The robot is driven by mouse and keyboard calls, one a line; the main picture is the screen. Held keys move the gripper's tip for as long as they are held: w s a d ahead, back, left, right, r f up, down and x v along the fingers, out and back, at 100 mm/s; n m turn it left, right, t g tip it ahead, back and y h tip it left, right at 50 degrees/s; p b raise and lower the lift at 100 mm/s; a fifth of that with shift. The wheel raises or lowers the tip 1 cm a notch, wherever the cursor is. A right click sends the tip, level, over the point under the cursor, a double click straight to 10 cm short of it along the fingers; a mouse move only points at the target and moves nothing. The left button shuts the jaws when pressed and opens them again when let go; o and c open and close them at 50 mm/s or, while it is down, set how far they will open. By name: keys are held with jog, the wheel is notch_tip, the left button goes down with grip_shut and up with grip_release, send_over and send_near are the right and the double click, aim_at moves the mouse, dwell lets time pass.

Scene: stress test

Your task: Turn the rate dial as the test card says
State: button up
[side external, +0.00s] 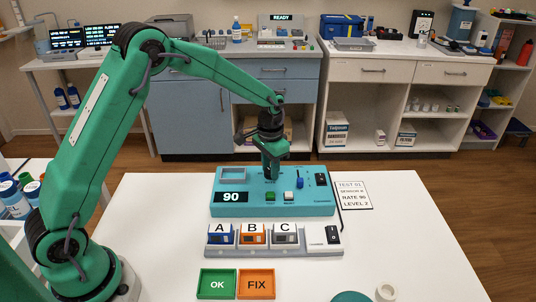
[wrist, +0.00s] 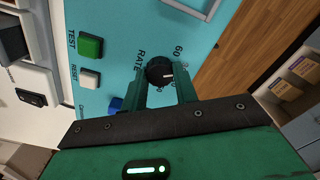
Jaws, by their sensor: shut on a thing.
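The teal tester (side external: 230,207) stands on the white table, and its display (side external: 231,197) reads 90. My gripper (side external: 271,174) is lowered over its panel and hides the rate dial in the side view. In the wrist view, the black rate dial (wrist: 158,71) sits between the fingertips of my gripper (wrist: 161,88), shut on it. Its white mark points to the right; some scale numbers are hidden by the fingers. The test card (side external: 353,195) lies right of the tester and reads TEST 01, RATE 90, LEVEL 2; its sensor line is hard to read.
A green TEST button (wrist: 90,47), a white RESET button (wrist: 90,77) and a blue control (side external: 300,182) are near the dial. A rack (side external: 293,252) with units A, B and C stands in front. Green OK (side external: 217,284) and orange FIX (side external: 256,284) trays lie nearer.

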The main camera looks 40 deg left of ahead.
jog(key=shift+w+d+r+m, duration=0.1)
jog(key=shift+d+m, duration=0.15)
jog(key=shift+m, duration=0.45)
jog(key=o, duration=0.7)
jog(key=shift+o, duration=1.4)
jog(key=shift+a, duration=0.1)
jog(key=shift+r, duration=3.9)
